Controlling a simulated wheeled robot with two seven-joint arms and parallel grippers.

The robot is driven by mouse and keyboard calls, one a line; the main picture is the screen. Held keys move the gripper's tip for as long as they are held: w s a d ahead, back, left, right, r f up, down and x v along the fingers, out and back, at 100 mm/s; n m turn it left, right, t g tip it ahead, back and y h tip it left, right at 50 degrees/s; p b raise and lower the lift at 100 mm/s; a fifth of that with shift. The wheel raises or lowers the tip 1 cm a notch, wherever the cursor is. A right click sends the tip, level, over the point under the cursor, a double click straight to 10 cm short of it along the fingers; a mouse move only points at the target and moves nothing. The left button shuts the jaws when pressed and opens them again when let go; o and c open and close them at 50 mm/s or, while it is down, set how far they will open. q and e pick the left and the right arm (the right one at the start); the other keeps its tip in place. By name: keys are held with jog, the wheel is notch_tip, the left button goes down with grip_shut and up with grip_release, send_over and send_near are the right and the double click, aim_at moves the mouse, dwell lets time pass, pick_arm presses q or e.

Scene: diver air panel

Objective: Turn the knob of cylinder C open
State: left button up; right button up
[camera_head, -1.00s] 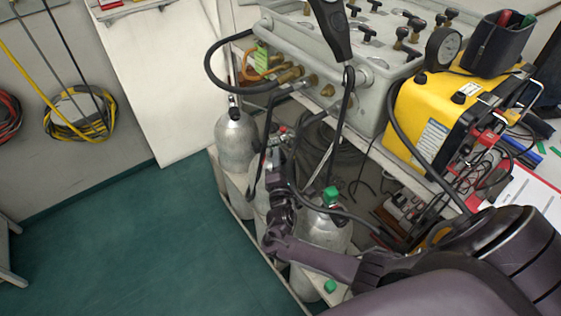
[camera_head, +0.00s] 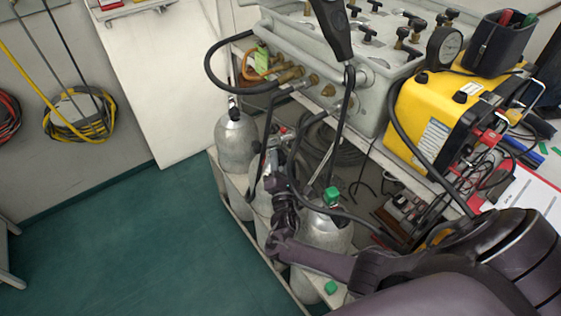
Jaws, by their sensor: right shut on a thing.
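Three grey cylinders stand in a rack beneath the panel: a back-left one (camera_head: 235,146), a middle one (camera_head: 262,198), and a front one (camera_head: 326,236) with a green cap or knob (camera_head: 331,194) on top. I cannot read which is labelled C. My right arm comes in from the right, and my right gripper (camera_head: 274,160) is at the top of the middle cylinder. It is shut on what seems to be that cylinder's knob, mostly hidden by the fingers and hoses. How far the knob is turned cannot be seen. My left gripper is not in view.
The grey air panel (camera_head: 372,75) stands above, with black hoses hanging close around my right gripper. A yellow case (camera_head: 432,120) and a gauge (camera_head: 443,47) are at the right. A green piece (camera_head: 330,287) lies near the rack's front. The green floor (camera_head: 130,240) at left is clear.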

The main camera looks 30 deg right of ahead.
jog(key=shift+a, duration=0.1)
jog(key=o, duration=0.9)
jog(key=shift+c, duration=0.2)
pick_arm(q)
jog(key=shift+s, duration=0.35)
pick_arm(e)
jog(key=shift+o, duration=0.7)
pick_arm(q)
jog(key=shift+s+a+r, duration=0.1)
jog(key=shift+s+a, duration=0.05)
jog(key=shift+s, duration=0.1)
pick_arm(e)
jog(key=v, duration=0.7)
jog(key=shift+s+a, duration=0.15)
jog(key=shift+s, duration=0.2)
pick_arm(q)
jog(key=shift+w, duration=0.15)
pick_arm(e)
jog(key=shift+f, duration=0.15)
